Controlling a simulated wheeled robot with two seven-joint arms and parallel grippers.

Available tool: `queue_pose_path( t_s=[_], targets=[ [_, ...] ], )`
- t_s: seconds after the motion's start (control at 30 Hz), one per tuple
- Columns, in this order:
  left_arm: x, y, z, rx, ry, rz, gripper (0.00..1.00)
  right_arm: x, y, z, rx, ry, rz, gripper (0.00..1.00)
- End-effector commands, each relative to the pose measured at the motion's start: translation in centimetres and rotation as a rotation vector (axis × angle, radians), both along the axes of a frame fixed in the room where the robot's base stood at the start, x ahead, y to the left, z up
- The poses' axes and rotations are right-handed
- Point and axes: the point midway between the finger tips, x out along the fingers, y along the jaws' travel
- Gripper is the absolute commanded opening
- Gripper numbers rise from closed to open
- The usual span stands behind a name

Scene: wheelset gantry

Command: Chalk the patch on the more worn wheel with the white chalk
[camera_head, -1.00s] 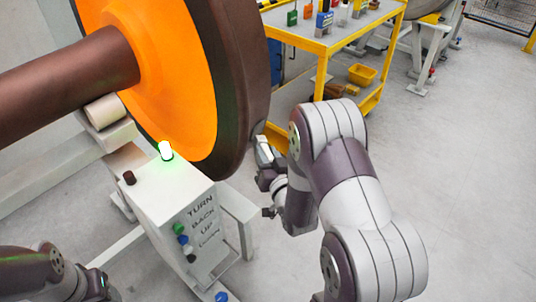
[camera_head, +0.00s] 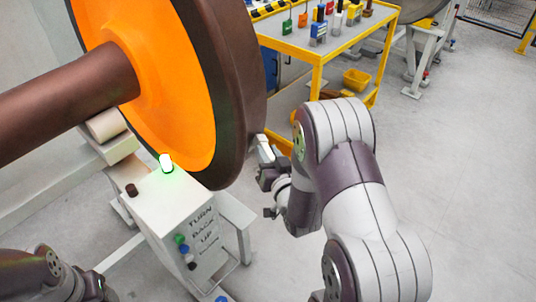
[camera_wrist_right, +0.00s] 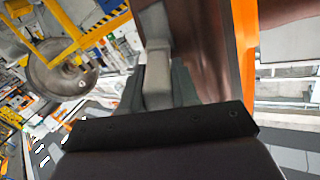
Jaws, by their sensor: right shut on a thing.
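The large wheel (camera_head: 150,105) has an orange face and a dark brown rim (camera_head: 232,80), with a brown axle (camera_head: 65,90) coming in from the left. Its rim and orange side also show in the wrist view (camera_wrist_right: 215,50). My right gripper (camera_head: 262,148) is beside the rim's lower right edge. It is shut on a pale grey-white block, seemingly the white chalk (camera_wrist_right: 158,75), which reaches forward close to the rim. I cannot tell whether it touches. No patch or chalk mark shows clearly. Only part of my left arm shows at the lower left.
A white control box (camera_head: 165,210) with a lit green lamp (camera_head: 167,163) and several buttons stands below the wheel. A yellow trolley (camera_head: 318,55) with small coloured items is behind, with a yellow bin (camera_head: 357,79). The grey floor at the right is clear.

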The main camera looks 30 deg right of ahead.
Motion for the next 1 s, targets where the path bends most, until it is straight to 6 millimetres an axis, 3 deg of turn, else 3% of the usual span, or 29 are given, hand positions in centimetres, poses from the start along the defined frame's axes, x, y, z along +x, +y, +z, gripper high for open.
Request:
queue_pose_path(
  t_s=[0.13,0.37,0.63,1.0],
  targets=[
    [0.0,0.0,-2.4,0.000,0.000,0.000,0.60,0.4,0.2,-2.5,0.000,0.001,0.001,0.00],
    [0.0,0.0,-3.1,0.000,0.000,0.000,0.60,0.8,0.4,-3.2,0.000,0.000,0.002,0.00],
    [0.0,0.0,-6.1,0.000,0.000,0.000,0.60,1.3,0.6,-6.2,0.000,0.000,0.001,0.00],
    [0.0,0.0,-6.0,0.000,0.000,0.000,0.60,1.1,0.4,-6.3,0.000,0.001,-0.001,0.00]
  ],
)
